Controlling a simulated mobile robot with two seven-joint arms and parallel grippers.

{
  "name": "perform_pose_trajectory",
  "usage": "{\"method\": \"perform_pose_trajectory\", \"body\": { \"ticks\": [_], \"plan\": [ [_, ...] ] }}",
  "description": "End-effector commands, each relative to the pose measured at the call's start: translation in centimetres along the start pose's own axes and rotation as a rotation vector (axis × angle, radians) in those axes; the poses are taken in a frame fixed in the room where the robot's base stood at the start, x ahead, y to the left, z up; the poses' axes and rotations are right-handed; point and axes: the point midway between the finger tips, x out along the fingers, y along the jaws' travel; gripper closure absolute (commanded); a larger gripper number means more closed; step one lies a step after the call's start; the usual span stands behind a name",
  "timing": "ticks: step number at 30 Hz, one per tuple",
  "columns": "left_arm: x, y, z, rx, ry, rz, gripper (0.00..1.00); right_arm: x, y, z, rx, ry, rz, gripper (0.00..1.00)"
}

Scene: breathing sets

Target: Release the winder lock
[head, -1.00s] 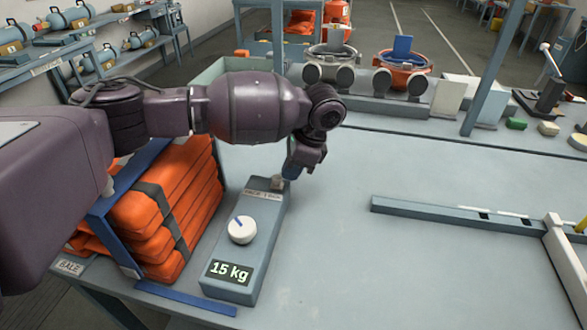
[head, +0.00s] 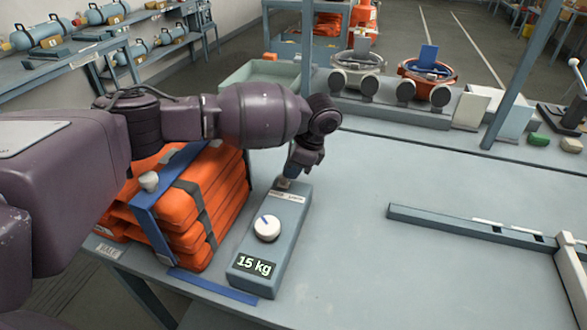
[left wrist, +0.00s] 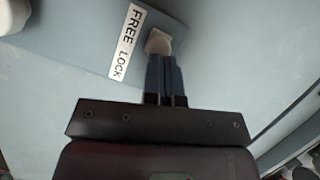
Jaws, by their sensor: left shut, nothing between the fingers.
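The winder box (head: 272,240) is a long blue-grey housing on the table, with a white dial (head: 266,228) and a display reading 15 kg. A label (left wrist: 126,42) with the words FREE and LOCK lies on its far end. The small pale lock lever (head: 283,184) stands beside the label; in the left wrist view the lever (left wrist: 158,42) is nearer the word FREE. My left gripper (head: 292,172) is shut and empty, with its blue fingertips (left wrist: 163,62) at the lever, seemingly touching it. My right gripper is not in view.
An orange folded bale (head: 205,200) in a blue strap frame stands left of the box, under my left arm. A grey rail (head: 450,222) lies to the right. Heaters or pumps with bowls (head: 425,75) stand behind. The table between box and rail is clear.

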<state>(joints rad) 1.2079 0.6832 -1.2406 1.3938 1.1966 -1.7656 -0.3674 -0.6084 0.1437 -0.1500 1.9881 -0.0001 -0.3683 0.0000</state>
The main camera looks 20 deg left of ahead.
Motion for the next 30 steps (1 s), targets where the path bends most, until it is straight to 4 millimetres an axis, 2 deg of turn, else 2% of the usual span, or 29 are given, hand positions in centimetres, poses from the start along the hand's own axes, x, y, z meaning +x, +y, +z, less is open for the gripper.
{"method": "perform_pose_trajectory", "body": {
  "ticks": [3, 7, 18, 21, 25, 30],
  "plan": [
    [0.1, 0.1, -0.1, 0.002, -0.001, 0.003, 1.0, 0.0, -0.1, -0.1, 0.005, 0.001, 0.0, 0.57],
    [-1.2, 0.1, -0.1, 0.002, 0.001, 0.001, 1.0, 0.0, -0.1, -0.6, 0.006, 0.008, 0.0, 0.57],
    [-7.9, 0.1, 0.0, 0.0, 0.001, -0.003, 1.0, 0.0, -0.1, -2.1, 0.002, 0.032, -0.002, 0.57],
    [-9.2, 0.1, 0.0, 0.0, 0.001, -0.002, 1.0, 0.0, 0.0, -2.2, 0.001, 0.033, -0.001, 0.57],
    [-10.4, 0.1, 0.0, 0.0, 0.001, -0.001, 1.0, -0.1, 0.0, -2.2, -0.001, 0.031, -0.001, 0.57],
    [-10.9, 0.1, 0.0, 0.0, 0.0, -0.001, 1.0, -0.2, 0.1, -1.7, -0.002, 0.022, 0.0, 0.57]
  ]
}}
